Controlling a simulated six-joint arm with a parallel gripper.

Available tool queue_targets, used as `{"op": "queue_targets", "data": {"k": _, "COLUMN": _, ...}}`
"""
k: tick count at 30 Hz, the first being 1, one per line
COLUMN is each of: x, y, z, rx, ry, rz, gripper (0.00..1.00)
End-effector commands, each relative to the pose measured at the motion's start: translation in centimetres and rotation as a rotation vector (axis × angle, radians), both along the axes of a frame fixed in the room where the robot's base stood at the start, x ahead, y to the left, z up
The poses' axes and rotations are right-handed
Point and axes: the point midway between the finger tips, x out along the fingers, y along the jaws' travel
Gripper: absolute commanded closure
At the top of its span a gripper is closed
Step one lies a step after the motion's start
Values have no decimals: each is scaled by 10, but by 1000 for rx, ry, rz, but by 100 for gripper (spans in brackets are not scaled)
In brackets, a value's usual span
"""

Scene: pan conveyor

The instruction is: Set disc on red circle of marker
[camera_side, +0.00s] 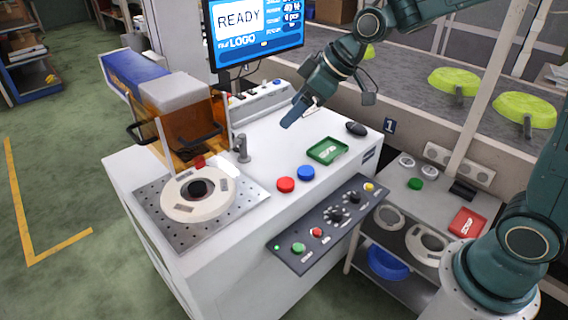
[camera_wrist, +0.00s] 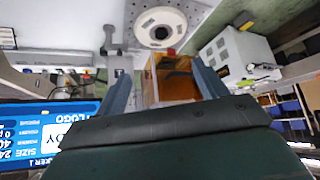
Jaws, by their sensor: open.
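A large off-white disc (camera_side: 196,192) with a dark round centre lies on the perforated metal plate (camera_side: 168,228) of the marker (camera_side: 185,110). It also shows at the top of the wrist view (camera_wrist: 160,14). A small red part (camera_side: 199,162) of the marker is at the disc's far edge. No red circle can be made out on the plate; I cannot tell whether the disc covers it. My gripper (camera_side: 297,112) is open and empty, above the white bench, to the right of the marker and apart from the disc. Its two fingers (camera_wrist: 161,72) show in the wrist view.
A grey post (camera_side: 241,149) stands beside the marker. A red button (camera_side: 286,185), a blue button (camera_side: 306,173), a green tray (camera_side: 328,151) and a mouse (camera_side: 356,128) sit on the bench. A monitor (camera_side: 255,32) stands behind. Other discs (camera_side: 428,243) lie on the lower right shelf.

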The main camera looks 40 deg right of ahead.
Motion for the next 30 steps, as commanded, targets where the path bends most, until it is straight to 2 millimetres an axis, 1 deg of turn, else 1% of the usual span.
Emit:
{"op": "queue_targets", "data": {"k": 1, "x": -13, "y": -3, "z": 9, "rx": -7, "ry": 2, "rz": -20, "gripper": 29}}
{"op": "queue_targets", "data": {"k": 3, "x": -30, "y": -8, "z": 17, "rx": -16, "ry": 15, "rz": -53, "gripper": 29}}
{"op": "queue_targets", "data": {"k": 8, "x": -71, "y": -18, "z": 31, "rx": -31, "ry": 43, "rz": -130, "gripper": 29}}
{"op": "queue_targets", "data": {"k": 12, "x": -108, "y": -28, "z": 39, "rx": -39, "ry": 65, "rz": -204, "gripper": 29}}
{"op": "queue_targets", "data": {"k": 19, "x": -169, "y": -44, "z": 44, "rx": -40, "ry": 99, "rz": -333, "gripper": 29}}
{"op": "queue_targets", "data": {"k": 24, "x": -212, "y": -54, "z": 41, "rx": -32, "ry": 123, "rz": -429, "gripper": 29}}
{"op": "queue_targets", "data": {"k": 27, "x": -231, "y": -59, "z": 38, "rx": -26, "ry": 135, "rz": -474, "gripper": 29}}
{"op": "queue_targets", "data": {"k": 30, "x": -244, "y": -62, "z": 35, "rx": -20, "ry": 143, "rz": -508, "gripper": 29}}
